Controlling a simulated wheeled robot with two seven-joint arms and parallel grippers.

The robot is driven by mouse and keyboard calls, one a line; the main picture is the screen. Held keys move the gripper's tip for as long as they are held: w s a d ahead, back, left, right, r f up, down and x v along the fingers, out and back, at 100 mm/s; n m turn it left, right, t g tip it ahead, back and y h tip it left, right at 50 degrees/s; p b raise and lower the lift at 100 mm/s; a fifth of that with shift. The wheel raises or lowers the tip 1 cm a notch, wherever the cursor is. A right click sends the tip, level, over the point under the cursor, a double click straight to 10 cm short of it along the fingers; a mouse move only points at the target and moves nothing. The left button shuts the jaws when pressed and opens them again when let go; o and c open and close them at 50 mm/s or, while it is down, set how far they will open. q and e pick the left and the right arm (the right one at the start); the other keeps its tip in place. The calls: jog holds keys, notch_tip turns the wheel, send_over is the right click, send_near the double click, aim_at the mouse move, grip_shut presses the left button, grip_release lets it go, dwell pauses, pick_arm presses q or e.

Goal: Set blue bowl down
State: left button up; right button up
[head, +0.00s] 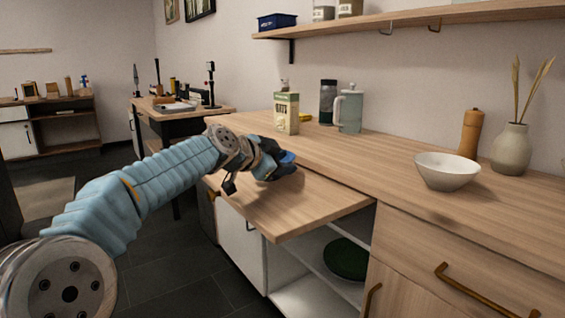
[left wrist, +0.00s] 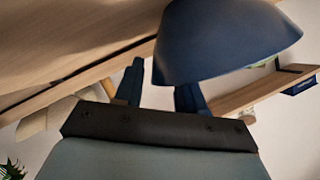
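One finger stands beside the bowl's edge with a thin gap, and the other's tip is hidden by the bowl wall. In the head view my left gripper (head: 290,165) is over the pull-out wooden board (head: 310,205), with a small blue part of the bowl (head: 287,157) showing. Whether the bowl touches the wood is hidden. My right gripper is not in view.
A white bowl (head: 447,171), pepper mill (head: 471,133) and vase (head: 510,149) stand on the counter at right. A carton (head: 286,113) and light green pitcher (head: 349,110) stand at the back. The board's front part is clear. A wall shelf (head: 420,17) hangs above.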

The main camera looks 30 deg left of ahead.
pick_arm(q)
jog(key=b+v, duration=0.1)
jog(key=v, duration=1)
jog(key=shift+s, duration=0.35)
